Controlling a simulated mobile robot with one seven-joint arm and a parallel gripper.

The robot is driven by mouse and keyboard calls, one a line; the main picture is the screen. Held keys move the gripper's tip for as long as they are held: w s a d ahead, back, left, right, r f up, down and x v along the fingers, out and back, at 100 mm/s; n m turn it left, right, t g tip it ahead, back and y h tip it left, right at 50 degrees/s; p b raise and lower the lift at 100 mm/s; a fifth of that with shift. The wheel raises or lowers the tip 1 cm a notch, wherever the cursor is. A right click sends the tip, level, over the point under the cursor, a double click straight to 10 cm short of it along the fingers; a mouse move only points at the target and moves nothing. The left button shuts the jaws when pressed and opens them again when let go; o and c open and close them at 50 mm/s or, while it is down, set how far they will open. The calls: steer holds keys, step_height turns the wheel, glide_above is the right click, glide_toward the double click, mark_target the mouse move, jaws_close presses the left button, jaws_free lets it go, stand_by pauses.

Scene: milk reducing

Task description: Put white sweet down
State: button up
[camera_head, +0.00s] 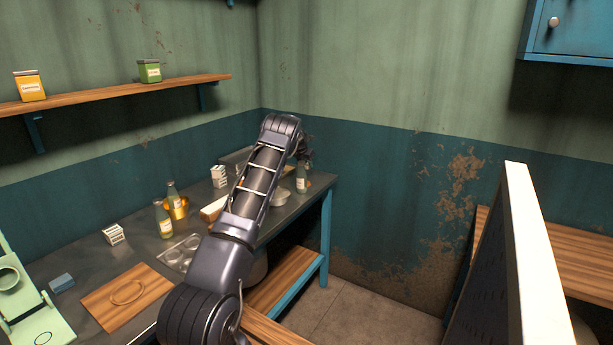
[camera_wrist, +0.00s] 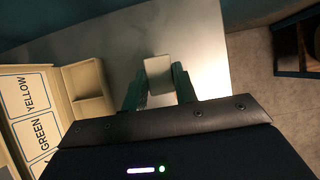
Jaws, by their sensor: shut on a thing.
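My gripper (camera_wrist: 157,84) is shut on a small pale block, the white sweet (camera_wrist: 158,68), in the wrist view. The sweet sits between the two fingers, over the grey metal table top (camera_wrist: 190,45); whether it touches the table I cannot tell. A wooden sorting box (camera_wrist: 72,82) with labels reading GREEN and YELLOW lies to the left of the gripper.
Bare table shows around the sweet.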

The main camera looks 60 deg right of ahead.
steer(key=shift+f, duration=3.3)
steer(key=shift+f, duration=0.1)
steer(key=o, duration=1)
steer(key=shift+c, duration=0.2)
steer(key=shift+a+r, duration=0.15)
steer(key=shift+r, duration=0.25)
steer(key=v, duration=1.1)
steer(key=shift+a, duration=0.15)
steer(key=shift+r, duration=0.15)
